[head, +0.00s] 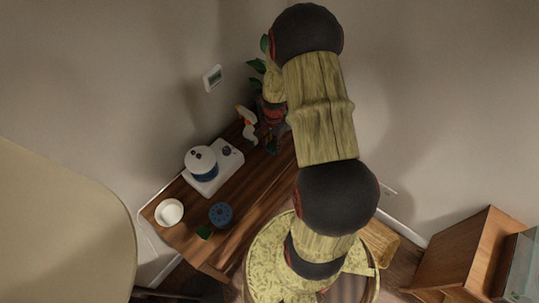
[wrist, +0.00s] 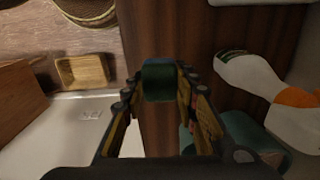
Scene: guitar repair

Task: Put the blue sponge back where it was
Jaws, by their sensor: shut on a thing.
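My gripper (head: 272,138) is at the far end of the wooden table in the head view, partly hidden by my arm. In the wrist view its two fingers are closed on a small dark block (wrist: 158,82), green on the near face with a bluish edge behind, which looks like the blue sponge. The block is held between the fingertips above the dark wood. I cannot tell whether it touches the surface.
A white and orange spray bottle (head: 248,122) stands close beside my gripper; it also shows in the wrist view (wrist: 250,78). A white appliance (head: 203,165), white bowl (head: 169,212), blue round thing (head: 221,214) and green piece (head: 205,232) occupy the table (head: 240,190).

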